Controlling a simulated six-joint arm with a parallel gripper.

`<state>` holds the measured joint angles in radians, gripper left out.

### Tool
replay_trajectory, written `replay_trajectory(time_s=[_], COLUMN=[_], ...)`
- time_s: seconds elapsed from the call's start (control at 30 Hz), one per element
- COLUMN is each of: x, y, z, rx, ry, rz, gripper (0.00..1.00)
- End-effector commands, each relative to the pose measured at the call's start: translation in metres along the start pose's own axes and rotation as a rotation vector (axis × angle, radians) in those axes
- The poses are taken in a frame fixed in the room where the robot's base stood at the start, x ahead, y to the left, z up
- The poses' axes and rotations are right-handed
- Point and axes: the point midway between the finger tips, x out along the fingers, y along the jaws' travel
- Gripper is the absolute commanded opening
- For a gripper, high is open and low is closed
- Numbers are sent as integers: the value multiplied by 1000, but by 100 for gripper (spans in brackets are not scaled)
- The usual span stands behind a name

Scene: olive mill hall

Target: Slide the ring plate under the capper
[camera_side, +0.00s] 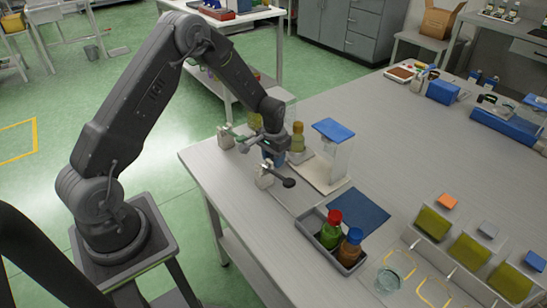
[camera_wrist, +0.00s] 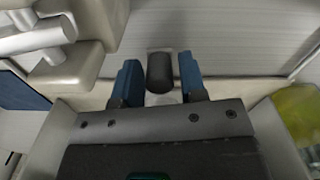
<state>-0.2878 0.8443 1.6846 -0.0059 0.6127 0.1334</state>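My gripper (camera_side: 272,160) is low over the left end of the table, among cream blocks and rods. In the wrist view its two blue fingertips (camera_wrist: 160,80) stand apart on either side of a dark, rounded knob (camera_wrist: 160,72); narrow gaps seem to show, so it looks open around the knob. A stand with a blue top (camera_side: 334,129) and clear panels, apparently the capper, rises from a cream base (camera_side: 322,178) just right of my gripper. I cannot clearly make out the ring plate; my gripper hides part of this area.
A dark knob on a rod (camera_side: 289,183) juts out beside a cream block (camera_side: 264,177). A blue mat (camera_side: 355,210) and a grey tray (camera_side: 329,247) with red-capped and blue-capped bottles lie nearer. Yellow-green containers (camera_side: 470,252) stand right.

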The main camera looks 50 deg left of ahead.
Motion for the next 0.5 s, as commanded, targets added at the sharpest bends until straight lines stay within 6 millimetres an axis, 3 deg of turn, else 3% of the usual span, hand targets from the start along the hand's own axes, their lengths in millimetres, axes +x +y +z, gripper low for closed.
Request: replay_trajectory(time_s=[0.37, 0.5], x=[0, 0], y=[0, 0], z=[0, 0], rx=[0, 0], ry=[0, 0], rz=[0, 0], gripper=[2, 0])
